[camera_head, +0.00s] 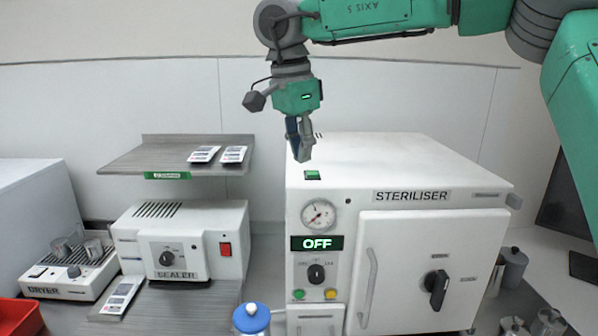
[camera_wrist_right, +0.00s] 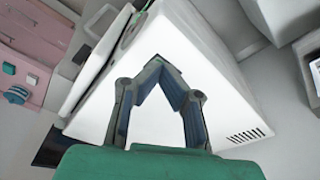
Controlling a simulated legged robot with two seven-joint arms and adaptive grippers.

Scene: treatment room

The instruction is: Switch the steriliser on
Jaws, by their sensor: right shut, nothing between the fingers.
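The white steriliser (camera_head: 420,199) stands right of centre in the head view, its door shut with a black handle. Its display (camera_head: 317,243) reads OFF. A green rocker switch (camera_head: 312,175) sits at its top front edge. Below are a gauge (camera_head: 318,214), a black knob (camera_head: 316,273), and green and yellow buttons. My right gripper (camera_head: 302,157) points down just above the green switch, apart from it as far as I can tell. In the wrist view the right fingers (camera_wrist_right: 159,64) meet at the tips, empty, over the steriliser's white casing (camera_wrist_right: 190,70). My left gripper is out of view.
A sealer (camera_head: 180,240) stands to the left under a grey shelf (camera_head: 150,158) with pouches on it. A dryer (camera_head: 72,268), red tray (camera_head: 18,316) and blue-capped bottle (camera_head: 251,318) are nearer. The space above the steriliser is free except for my arm.

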